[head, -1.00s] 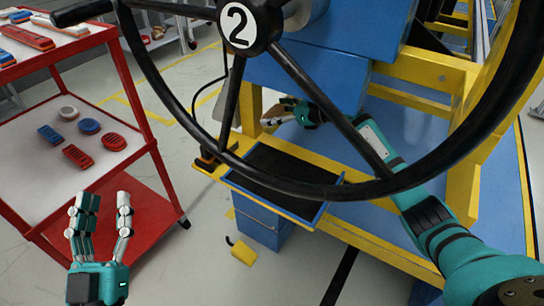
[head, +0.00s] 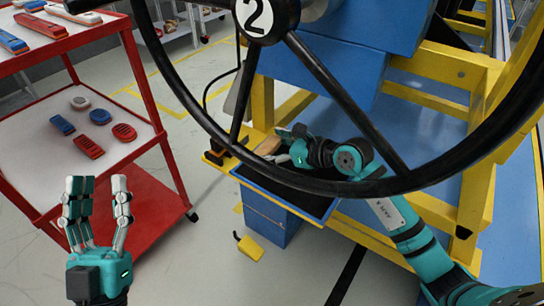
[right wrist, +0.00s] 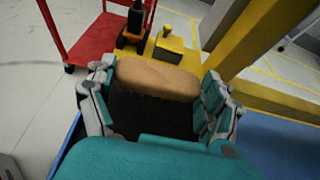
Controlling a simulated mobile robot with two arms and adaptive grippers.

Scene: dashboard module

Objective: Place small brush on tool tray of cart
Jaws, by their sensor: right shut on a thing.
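A small brush with a tan, wooden-looking block (head: 268,146) is held by my right gripper (head: 284,150), over the far part of the black-lined tray. In the right wrist view the tan block (right wrist: 157,78) lies across between the fingers of the right gripper (right wrist: 155,95); its underside is hidden. The red cart (head: 160,130) stands at the left, apart from the brush. Its upper tray (head: 75,38) holds several long red, blue and white tools. My left gripper (head: 97,195) is open and empty in front of the cart, fingers up.
The cart's lower shelf (head: 60,155) holds several small red, blue and white pieces. A large black steering wheel (head: 345,188) hangs in front of my right arm. The blue-rimmed tray with black lining (head: 310,202) sits below it. A yellow block (head: 248,246) lies on the floor.

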